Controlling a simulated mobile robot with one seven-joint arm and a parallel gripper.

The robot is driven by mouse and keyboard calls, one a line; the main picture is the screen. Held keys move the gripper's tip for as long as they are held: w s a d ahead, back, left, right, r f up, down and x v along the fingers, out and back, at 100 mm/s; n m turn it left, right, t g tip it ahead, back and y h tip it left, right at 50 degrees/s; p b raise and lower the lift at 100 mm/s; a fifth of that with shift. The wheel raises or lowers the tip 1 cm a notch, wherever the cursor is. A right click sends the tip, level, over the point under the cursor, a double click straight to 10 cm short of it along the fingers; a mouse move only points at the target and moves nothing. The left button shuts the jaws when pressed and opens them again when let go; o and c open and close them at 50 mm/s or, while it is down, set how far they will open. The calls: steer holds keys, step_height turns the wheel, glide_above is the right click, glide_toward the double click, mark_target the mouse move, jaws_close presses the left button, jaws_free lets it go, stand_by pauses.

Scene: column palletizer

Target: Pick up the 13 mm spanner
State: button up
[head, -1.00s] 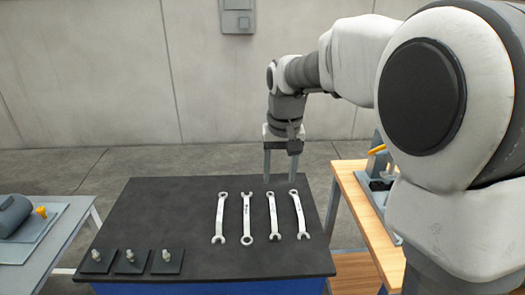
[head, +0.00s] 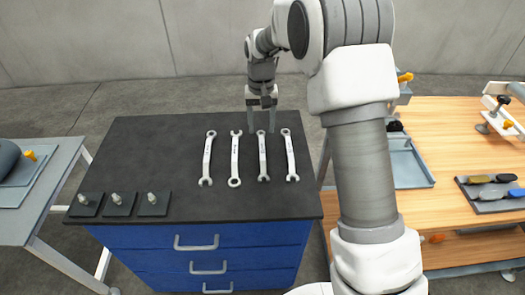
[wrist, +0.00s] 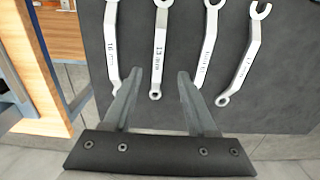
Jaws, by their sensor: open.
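The 13 mm spanner (wrist: 159,50) is silver and lies flat on the dark bench top, second from the left in the wrist view, its label readable. In the head view it is the second from the right (head: 262,157), ring end toward the far edge. My gripper (head: 260,130) is open and empty by the far edge, near that ring end. In the wrist view the spanner shows between the two fingers (wrist: 159,73); I cannot tell the height of the fingers above it.
Three similar spanners lie alongside: one to the right (head: 290,155), two to the left (head: 235,158) (head: 208,158). Several bolts on dark plates (head: 117,203) stand front left. A wooden table (head: 438,150) is right, a grey table (head: 50,195) left.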

mark_target(262, 148)
steer(key=f, duration=1)
steer(key=shift+w+d+f, duration=0.1)
steer(key=shift+w+f, duration=0.05)
steer(key=shift+w, duration=0.1)
jaws_close()
